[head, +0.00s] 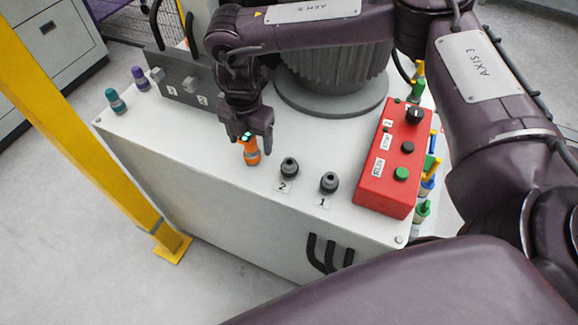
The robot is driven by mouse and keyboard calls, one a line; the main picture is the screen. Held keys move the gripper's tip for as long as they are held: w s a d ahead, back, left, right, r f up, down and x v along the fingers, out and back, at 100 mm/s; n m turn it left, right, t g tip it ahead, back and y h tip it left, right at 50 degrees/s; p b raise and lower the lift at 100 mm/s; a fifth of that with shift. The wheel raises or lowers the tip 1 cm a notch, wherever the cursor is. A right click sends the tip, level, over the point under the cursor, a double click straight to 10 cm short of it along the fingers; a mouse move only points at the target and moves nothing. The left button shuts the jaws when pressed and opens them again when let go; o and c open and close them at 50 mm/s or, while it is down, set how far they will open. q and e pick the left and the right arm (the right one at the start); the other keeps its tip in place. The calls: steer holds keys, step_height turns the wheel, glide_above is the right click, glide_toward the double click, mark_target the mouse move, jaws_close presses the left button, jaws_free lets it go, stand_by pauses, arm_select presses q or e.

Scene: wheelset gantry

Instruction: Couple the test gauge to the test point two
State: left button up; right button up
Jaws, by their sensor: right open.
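Test point two is the dark ribbed fitting (289,168) with the label "2" in front of it, on the white cabinet top. A like fitting (329,183) with label "1" stands to its right. A small upright orange piece (251,154), perhaps the test gauge, stands to the left of fitting 2, apart from it. My right gripper (257,138) points down just over the orange piece. It is open, its fingers at the top of the piece; whether they touch it I cannot tell. My left gripper is not in view.
A red button box (390,158) stands on the right, with several coloured fittings beyond it. Teal (117,103) and purple (141,80) fittings stand at the left end of the white cabinet (210,150). A yellow post (75,120) rises in front of that end.

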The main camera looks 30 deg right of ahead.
stand_by(0.7)
jaws_close()
stand_by(0.5)
steer(key=shift+r+p, duration=0.1)
steer(key=shift+p, duration=0.2)
steer(key=shift+w+r+p, duration=0.15)
steer(key=shift+r+p, duration=0.8)
steer(key=shift+r, duration=0.1)
steer(key=shift+r+p, duration=1.65)
steer(key=shift+r, duration=0.2)
